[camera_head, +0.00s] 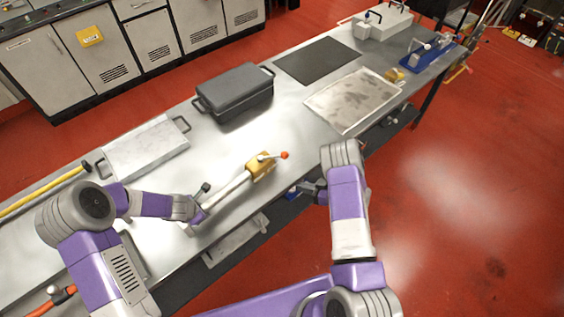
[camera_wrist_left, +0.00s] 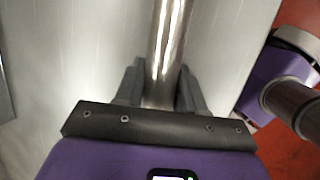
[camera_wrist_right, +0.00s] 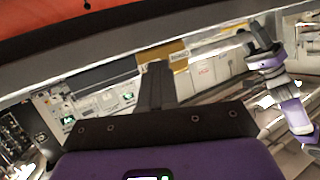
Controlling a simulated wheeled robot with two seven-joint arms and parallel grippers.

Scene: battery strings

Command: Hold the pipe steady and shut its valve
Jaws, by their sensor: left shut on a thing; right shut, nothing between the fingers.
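The silvery pipe (camera_head: 228,190) lies over the metal table, running from my left gripper up to a yellow valve body (camera_head: 262,165). The left wrist view shows the pipe (camera_wrist_left: 166,45) between the two fingers (camera_wrist_left: 160,92). My right gripper (camera_head: 301,189) is by the table's front edge, to the lower right of the valve and apart from it. Its fingers (camera_wrist_right: 157,85) are together and empty.
A dark lidded box (camera_head: 235,95) and a pale plate with handles (camera_head: 145,148) stand behind the pipe. A stained tray (camera_head: 353,101) and a black mat (camera_head: 317,61) lie farther right. A blue-based fixture (camera_head: 428,60) is at the far end. Open red floor (camera_head: 480,190) is right.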

